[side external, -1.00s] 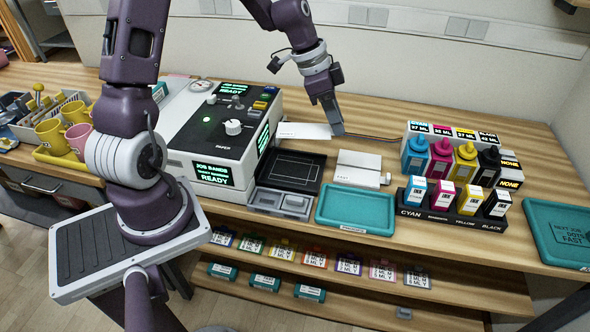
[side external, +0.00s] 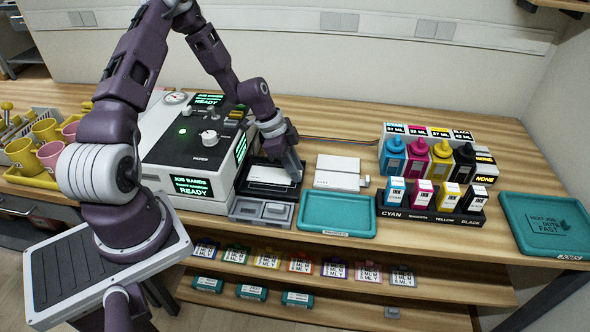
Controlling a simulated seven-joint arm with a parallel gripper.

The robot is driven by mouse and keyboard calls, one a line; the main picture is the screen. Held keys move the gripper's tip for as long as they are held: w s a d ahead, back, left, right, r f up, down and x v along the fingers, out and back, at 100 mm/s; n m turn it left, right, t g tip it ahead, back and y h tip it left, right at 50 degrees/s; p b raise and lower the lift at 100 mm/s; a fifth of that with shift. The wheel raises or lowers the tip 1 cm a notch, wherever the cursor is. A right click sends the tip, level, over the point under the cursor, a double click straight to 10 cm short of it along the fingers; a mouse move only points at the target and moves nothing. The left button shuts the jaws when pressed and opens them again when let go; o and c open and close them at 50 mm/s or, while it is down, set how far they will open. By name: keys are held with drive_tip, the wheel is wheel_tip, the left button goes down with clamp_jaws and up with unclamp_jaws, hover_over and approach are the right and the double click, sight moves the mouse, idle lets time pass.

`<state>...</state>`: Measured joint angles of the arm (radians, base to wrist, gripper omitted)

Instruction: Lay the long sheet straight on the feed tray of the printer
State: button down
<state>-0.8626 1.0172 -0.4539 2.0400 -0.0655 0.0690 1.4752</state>
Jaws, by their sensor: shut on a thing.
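The long white sheet (side external: 268,174) is over the black feed tray (side external: 262,191) at the right side of the printer (side external: 180,158). It looks roughly lined up with the tray's long side, but I cannot tell whether it touches the tray floor. My gripper (side external: 296,179) is shut on the sheet's right end, at the tray's right edge. The fingers hide that end of the sheet.
A white box-like device (side external: 338,172) stands just right of the tray. A teal tray (side external: 336,226) lies in front of it. A grey two-part block (side external: 262,211) sits before the feed tray. Ink bottles (side external: 440,160) stand farther right.

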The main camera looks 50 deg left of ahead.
sight(279, 176)
drive_tip(key=shift+f, duration=0.25)
drive_tip(key=c, duration=1.2)
unclamp_jaws()
drive_tip(key=shift+c, duration=0.2)
drive_tip(key=v, duration=1.2)
drive_tip(key=s+d+r+n+y, duration=0.2)
drive_tip(key=s+d+r, duration=0.25)
drive_tip(key=r, duration=0.25)
drive_tip(key=s+d+r+n+y, duration=0.2)
drive_tip(key=s+d+r, duration=0.25)
drive_tip(key=r, duration=0.25)
drive_tip(key=s+d+r+n+t, duration=0.1)
drive_tip(key=s+d+r+n, duration=0.1)
drive_tip(key=s, duration=0.4)
drive_tip(key=s+d+r+n+t, duration=0.1)
drive_tip(key=s+d+r+n, duration=0.2)
drive_tip(key=s+d, duration=0.2)
drive_tip(key=shift+s+r+h, duration=0.4)
drive_tip(key=shift+s, duration=0.3)
